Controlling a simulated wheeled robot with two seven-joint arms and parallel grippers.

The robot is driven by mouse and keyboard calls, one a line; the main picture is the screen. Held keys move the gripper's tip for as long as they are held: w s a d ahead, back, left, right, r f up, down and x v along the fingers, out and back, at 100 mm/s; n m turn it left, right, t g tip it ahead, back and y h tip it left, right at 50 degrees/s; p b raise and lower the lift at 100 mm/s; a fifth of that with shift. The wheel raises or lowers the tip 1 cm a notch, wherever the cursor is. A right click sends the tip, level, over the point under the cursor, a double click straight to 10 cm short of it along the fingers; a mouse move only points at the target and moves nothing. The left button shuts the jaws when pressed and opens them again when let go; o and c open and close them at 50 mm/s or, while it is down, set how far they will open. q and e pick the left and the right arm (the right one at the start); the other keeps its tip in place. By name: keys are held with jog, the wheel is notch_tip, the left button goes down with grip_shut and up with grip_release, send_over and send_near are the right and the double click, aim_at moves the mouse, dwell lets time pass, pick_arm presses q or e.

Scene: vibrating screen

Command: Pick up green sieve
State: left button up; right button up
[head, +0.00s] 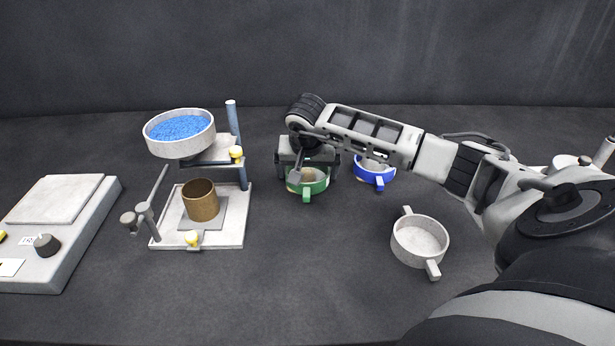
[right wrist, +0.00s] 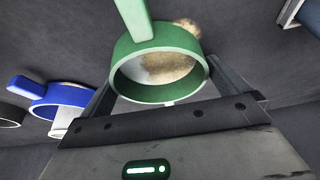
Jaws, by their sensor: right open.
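The green sieve (head: 321,185) stands on the dark table near the middle of the head view, its handle pointing toward the front. In the right wrist view the green sieve (right wrist: 155,42) shows a green ring with tan and pale contents inside. Part of the sieve is hidden by the gripper in the head view. My left gripper is not in view.
A blue sieve (head: 371,178) stands close to the right, behind my right arm. A white sieve (head: 420,241) sits nearer the front. At left are a stand with a blue-filled bowl (head: 181,134), a brass cup (head: 201,201) and a scale (head: 60,200). The front middle is clear.

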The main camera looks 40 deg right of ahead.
jog(key=shift+c, duration=0.3)
jog(key=c, duration=0.7)
jog(key=shift+r, duration=0.1)
